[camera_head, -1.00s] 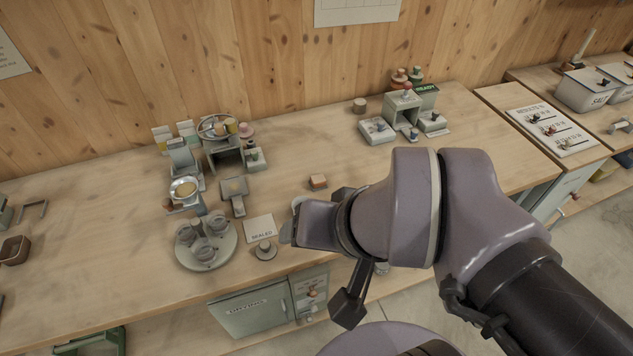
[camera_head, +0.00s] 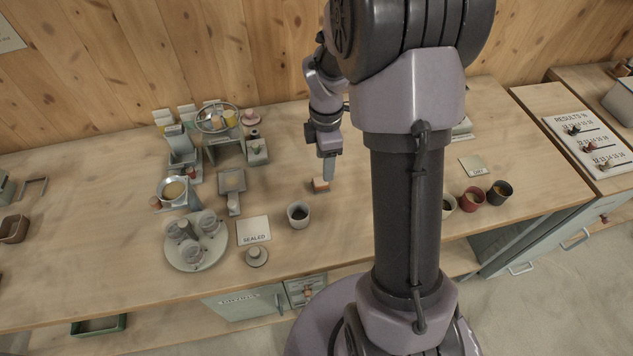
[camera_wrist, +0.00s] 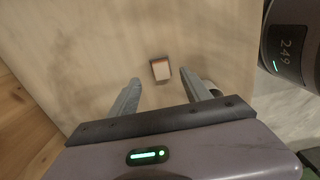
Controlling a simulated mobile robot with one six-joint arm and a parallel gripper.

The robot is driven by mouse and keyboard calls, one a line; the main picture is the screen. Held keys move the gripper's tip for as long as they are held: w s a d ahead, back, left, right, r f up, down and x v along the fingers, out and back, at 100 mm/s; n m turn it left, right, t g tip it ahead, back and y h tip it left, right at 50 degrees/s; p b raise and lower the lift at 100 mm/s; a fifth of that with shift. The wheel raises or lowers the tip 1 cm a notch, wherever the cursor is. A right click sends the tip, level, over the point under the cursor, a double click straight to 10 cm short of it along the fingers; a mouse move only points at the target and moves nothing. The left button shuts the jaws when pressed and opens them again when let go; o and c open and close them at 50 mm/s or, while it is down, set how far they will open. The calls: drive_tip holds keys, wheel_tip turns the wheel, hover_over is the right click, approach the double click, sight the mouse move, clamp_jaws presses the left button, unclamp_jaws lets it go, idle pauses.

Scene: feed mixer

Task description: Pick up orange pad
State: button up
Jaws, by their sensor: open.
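The orange pad (camera_head: 321,185) is a small block with a pale top and orange showing at its side, lying on the wooden workbench. In the wrist view the pad (camera_wrist: 160,69) shows as a small rectangle, pale with an orange-red part, ahead of and between the fingers. My gripper (camera_head: 328,176) points down just above the pad in the head view. In the wrist view my gripper (camera_wrist: 165,88) is open, with its two fingers apart and nothing between them. From the head view I cannot tell whether a fingertip touches the pad.
Left of the pad stand a dark-filled cup (camera_head: 298,215), a SEALED card (camera_head: 254,229) and a round tray (camera_head: 170,254) with several metal cups. Right of my arm are a red cup (camera_head: 472,197) and a dark cup (camera_head: 499,193). Bare bench surrounds the pad.

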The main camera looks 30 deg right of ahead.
sight(320, 181)
drive_tip(key=f+b, duration=0.1)
drive_tip(key=f, duration=0.1)
drive_tip(key=f+b, duration=0.1)
drive_tip(key=f, duration=0.2)
drive_tip(key=a+f+b, duration=0.1)
drive_tip(key=f, duration=0.1)
drive_tip(key=shift+w+f, duration=0.1)
drive_tip(key=shift+f, duration=0.2)
drive_tip(key=shift+r, duration=0.15)
clamp_jaws()
